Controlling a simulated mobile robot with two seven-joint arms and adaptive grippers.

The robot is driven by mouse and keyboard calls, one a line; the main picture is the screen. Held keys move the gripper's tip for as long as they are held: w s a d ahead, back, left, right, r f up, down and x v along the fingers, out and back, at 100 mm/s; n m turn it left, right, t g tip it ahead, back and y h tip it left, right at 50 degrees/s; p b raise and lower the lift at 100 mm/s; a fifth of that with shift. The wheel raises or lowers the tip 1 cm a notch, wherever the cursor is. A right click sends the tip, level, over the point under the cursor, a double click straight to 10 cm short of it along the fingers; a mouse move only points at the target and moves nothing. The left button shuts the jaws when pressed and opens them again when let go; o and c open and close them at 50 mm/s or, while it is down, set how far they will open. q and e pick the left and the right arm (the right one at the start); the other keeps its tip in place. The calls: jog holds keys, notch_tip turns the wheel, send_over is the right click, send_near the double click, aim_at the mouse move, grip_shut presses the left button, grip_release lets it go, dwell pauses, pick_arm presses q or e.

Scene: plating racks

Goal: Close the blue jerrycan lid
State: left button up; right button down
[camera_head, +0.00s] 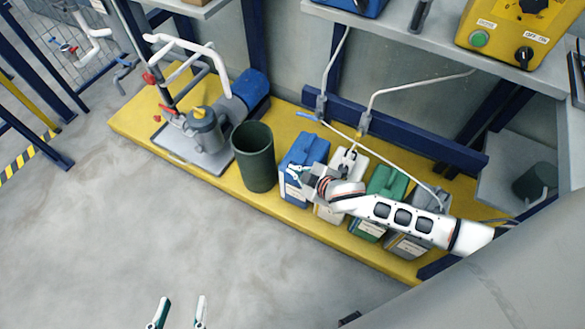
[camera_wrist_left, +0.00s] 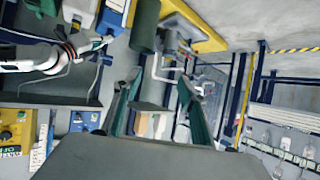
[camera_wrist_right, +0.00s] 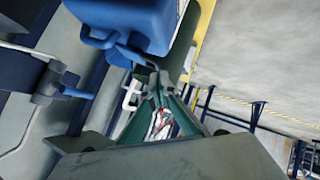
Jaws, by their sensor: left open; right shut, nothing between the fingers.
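The blue jerrycan (camera_head: 303,158) stands on the yellow platform, between a dark green bin and a white jerrycan. It fills the top of the right wrist view (camera_wrist_right: 140,22), where a small blue loop-shaped part (camera_wrist_right: 97,38) sticks out from it. I cannot tell for sure whether this is the lid or how far the lid is open. My right gripper (camera_head: 292,171) is shut and empty, right at the can's top; its fingertips (camera_wrist_right: 155,78) appear beside the blue part, contact unclear. My left gripper (camera_head: 178,312) is open and empty, well away from the can; its spread fingers show in the left wrist view (camera_wrist_left: 158,92).
The dark green bin (camera_head: 254,158) stands left of the can. A white (camera_head: 347,162), a green (camera_head: 388,182) and a grey jerrycan (camera_head: 432,198) stand to its right, partly behind my right arm. Hoses hang above. A pump (camera_head: 205,128) stands further left. The front floor is clear.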

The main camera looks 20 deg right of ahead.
pick_arm(q)
jog(key=shift+w+d+r+t, duration=0.15)
jog(key=shift+w+r, duration=0.1)
jog(key=shift+r, duration=0.15)
jog(key=shift+w+d+r+t, duration=0.1)
jog(key=shift+w+r+t, duration=0.05)
jog(key=shift+w+r, duration=0.15)
pick_arm(e)
jog(key=shift+w+d+f, duration=0.2)
jog(key=shift+w+f, duration=0.05)
jog(key=shift+w, duration=0.05)
pick_arm(q)
jog(key=shift+s, duration=0.1)
